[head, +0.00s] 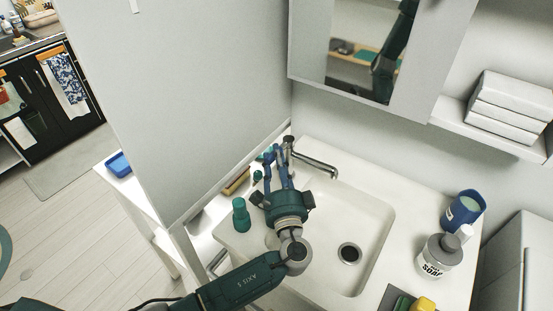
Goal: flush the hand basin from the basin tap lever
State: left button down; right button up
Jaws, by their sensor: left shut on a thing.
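The white hand basin (375,225) has a dark round drain (350,253) in its bowl. The chrome basin tap (318,164) stands at the basin's back left corner, its spout reaching out to the right over the bowl. My left gripper (278,155) is at the tap's base, its blue fingers pointing away from me. It is shut on the tap lever, which the fingers mostly hide. I cannot make out running water under the spout. My right gripper is not in view.
A teal bottle (240,215) stands close left of my left gripper. A soap bottle (439,257), a blue cup (464,211) and a yellow item (423,304) sit on the right side. A mirror cabinet (345,65) hangs above; a partition (195,100) stands left.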

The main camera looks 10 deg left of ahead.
pick_arm(q)
jog(key=shift+w+a+f+m+t+h+b, duration=0.15)
jog(key=shift+a+m+t+h+b, duration=0.2)
jog(key=shift+m+h, duration=0.45)
jog(key=shift+w+a+m+t+h+b, duration=0.1)
jog(key=shift+a+m+t+h+b, duration=0.25)
jog(key=shift+h, duration=0.85)
jog(key=c, duration=1.4)
grip_release()
jog(key=v, duration=1.2)
jog(key=shift+d+r, duration=0.1)
jog(key=shift+r, duration=0.1)
